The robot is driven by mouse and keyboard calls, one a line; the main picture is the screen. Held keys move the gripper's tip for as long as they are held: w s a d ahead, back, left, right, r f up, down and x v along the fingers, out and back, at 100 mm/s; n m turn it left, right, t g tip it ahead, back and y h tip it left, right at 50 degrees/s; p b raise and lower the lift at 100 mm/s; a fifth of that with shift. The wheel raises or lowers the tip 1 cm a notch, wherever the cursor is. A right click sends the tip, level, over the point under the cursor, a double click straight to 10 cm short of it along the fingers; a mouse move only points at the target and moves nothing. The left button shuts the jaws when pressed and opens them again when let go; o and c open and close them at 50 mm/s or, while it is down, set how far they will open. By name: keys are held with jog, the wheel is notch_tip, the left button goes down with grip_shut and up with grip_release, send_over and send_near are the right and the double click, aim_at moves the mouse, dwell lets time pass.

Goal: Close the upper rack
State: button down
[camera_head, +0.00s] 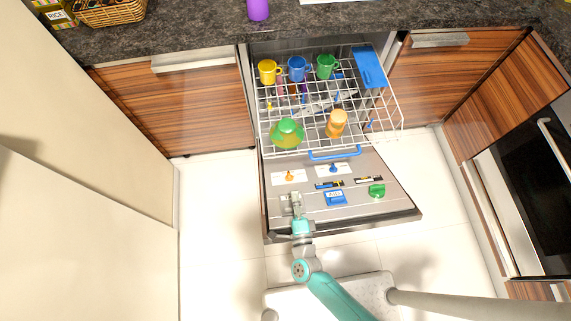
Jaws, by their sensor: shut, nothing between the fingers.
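The upper rack (290,153) is a white wire rack pulled out of the dishwasher, above its lowered door. It has a blue handle (335,155) along its front edge. A yellow mug (268,72), a blue mug (298,68) and a green mug (326,66) stand at its back. A green item (286,132) and an orange item (337,123) are near its front. My gripper (292,199) is shut and empty. In the picture it appears over the left part of the open door, in front of the rack and left of the handle, apart from both.
The open dishwasher door (400,205) lies low in front, with coloured pieces on its inner face. Wood-grain cabinets (190,100) flank the opening. A dark counter (200,25) runs behind, with a basket (110,10) and purple item (258,10). White floor lies on both sides.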

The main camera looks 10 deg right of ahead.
aim_at(288, 153)
jog(key=w, duration=1.4)
jog(key=shift+a, duration=0.1)
